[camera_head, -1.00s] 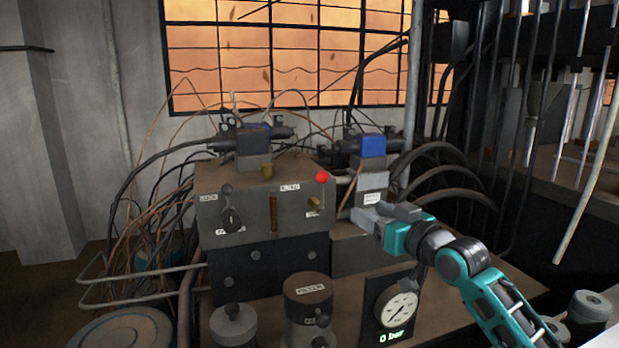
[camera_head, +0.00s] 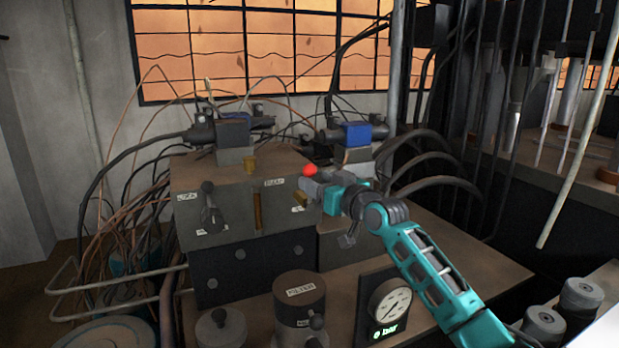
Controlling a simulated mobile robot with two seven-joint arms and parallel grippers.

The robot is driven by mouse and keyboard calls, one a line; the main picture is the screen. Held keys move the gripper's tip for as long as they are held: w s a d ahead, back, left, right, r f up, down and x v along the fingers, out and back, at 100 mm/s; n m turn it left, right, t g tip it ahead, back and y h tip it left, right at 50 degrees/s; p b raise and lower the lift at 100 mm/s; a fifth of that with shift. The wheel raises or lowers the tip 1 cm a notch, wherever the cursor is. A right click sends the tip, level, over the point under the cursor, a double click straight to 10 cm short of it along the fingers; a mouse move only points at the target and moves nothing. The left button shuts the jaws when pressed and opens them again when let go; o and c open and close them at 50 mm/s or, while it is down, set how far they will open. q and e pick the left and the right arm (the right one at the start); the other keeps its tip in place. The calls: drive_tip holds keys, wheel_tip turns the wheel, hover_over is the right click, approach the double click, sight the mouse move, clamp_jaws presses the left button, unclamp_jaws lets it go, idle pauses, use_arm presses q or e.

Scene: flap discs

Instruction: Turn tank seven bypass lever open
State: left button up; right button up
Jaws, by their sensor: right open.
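A valve block (camera_head: 235,222) stands on the bench in the middle of the view. Its front has a red ball knob (camera_head: 310,170) at the upper right and a black lever (camera_head: 208,205) on the left. Small white labels (camera_head: 275,182) sit by both; I cannot read them well enough to tell which is the tank seven bypass lever. My right gripper (camera_head: 309,188) is open at the block's right front corner, just below the red knob. Its fingers partly cover the area under the knob, and I cannot tell whether they touch it. My left gripper is not in view.
A pressure gauge (camera_head: 389,304) reading 0 bar stands at the front right of the bench. A filter cylinder (camera_head: 299,303) and a smaller cap (camera_head: 221,328) stand in front of the block. Cables and hoses crowd the left, and black hoses (camera_head: 430,175) arch behind my right arm.

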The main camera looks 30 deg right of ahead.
sight(309, 177)
drive_tip(key=shift+w+a, duration=0.15)
drive_tip(key=shift+w, duration=0.8)
drive_tip(key=shift+w+a, duration=0.15)
drive_tip(key=shift+w, duration=0.75)
drive_tip(key=shift+c, duration=0.5)
clamp_jaws()
